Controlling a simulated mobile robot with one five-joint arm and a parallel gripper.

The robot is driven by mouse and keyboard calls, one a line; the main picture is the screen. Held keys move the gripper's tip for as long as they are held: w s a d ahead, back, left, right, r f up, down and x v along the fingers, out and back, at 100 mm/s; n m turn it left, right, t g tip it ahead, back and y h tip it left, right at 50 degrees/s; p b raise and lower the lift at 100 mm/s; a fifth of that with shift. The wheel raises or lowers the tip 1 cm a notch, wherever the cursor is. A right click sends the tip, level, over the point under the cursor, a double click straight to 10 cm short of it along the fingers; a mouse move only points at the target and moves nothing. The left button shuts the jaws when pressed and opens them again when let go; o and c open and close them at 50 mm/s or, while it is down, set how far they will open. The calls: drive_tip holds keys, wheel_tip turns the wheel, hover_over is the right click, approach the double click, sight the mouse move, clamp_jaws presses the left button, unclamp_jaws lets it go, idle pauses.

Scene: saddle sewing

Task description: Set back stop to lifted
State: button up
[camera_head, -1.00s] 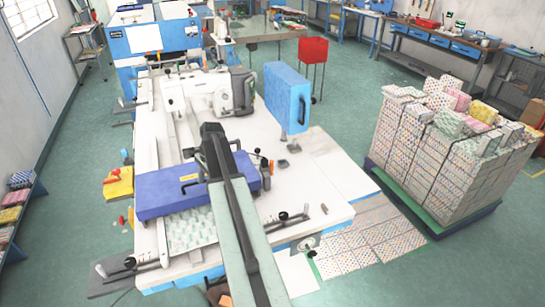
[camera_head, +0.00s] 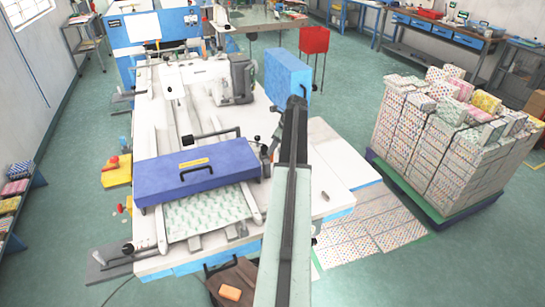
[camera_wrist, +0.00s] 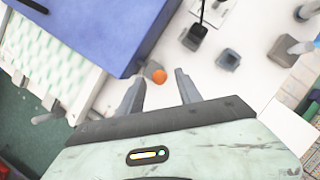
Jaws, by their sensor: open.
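I cannot tell for sure which machine part is the back stop. A small orange knob (camera_wrist: 158,76) shows between my fingertips in the wrist view, seen from above beside the right end of the blue-violet cover (camera_head: 195,172). My gripper (camera_wrist: 160,77) is open, its two grey fingers apart on either side of the knob in the picture. I cannot tell how far above the knob they are, and contact does not show. The cover also fills the upper left of the wrist view (camera_wrist: 105,28). In the head view my arm hides part of the white machine bed.
A grey block (camera_wrist: 228,60) and a black lever (camera_wrist: 197,30) stand right of the cover. A tall blue box (camera_head: 288,72) stands behind. A patterned sheet (camera_head: 208,212) lies before the cover. A pallet stack (camera_head: 440,145) stands at the right, with floor between.

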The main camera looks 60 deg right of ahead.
drive_tip(key=b+x, duration=0.1)
drive_tip(key=x, duration=0.2)
drive_tip(key=shift+r, duration=0.1)
clamp_jaws()
idle(1.3)
